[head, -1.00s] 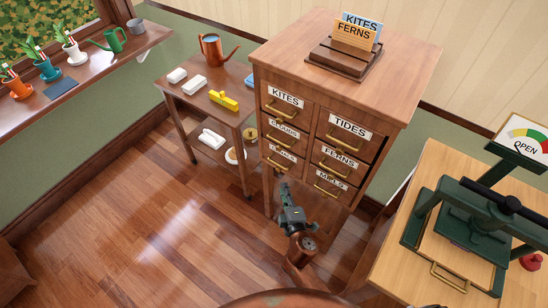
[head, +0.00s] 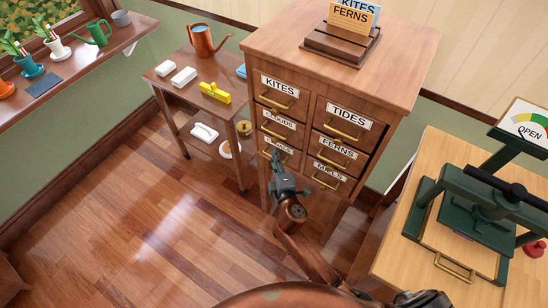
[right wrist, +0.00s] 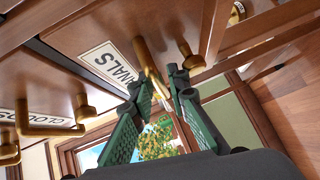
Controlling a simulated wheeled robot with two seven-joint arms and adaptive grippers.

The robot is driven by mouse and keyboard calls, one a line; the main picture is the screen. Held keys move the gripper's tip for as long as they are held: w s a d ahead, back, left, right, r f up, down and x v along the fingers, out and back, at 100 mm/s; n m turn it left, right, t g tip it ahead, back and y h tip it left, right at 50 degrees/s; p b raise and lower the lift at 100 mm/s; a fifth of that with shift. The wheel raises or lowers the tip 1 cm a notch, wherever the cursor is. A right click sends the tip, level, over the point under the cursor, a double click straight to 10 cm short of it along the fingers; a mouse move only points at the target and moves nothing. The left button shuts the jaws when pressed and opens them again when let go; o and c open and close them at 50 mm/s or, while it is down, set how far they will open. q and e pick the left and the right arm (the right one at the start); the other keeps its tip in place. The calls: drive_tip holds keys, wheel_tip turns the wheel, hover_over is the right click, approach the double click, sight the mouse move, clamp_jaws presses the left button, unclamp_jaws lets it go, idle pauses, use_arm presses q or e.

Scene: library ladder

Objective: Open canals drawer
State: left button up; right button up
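The canals drawer is the bottom left drawer of the wooden cabinet. Its label (right wrist: 108,65) shows upside down in the right wrist view, with its first letter cut off or hidden. Its brass handle (right wrist: 148,62) runs between the fingertips of my right gripper (right wrist: 160,84). The fingers are apart, and I cannot tell whether either touches the handle. In the head view my right gripper (head: 274,156) covers part of this drawer (head: 291,157) and its label. The drawer looks shut. My left gripper is not in view.
The clouds drawer handle (right wrist: 50,128) is close by in the right wrist view. A wooden cart (head: 183,98) with erasers and a copper watering can (head: 203,40) stands left of the cabinet. A table (head: 415,250) with a green press (head: 480,215) stands right. Open floor lies left.

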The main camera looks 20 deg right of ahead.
drive_tip(key=shift+c, duration=0.7)
clamp_jaws()
drive_tip(key=shift+a+f, duration=0.1)
drive_tip(key=shift+a, duration=0.05)
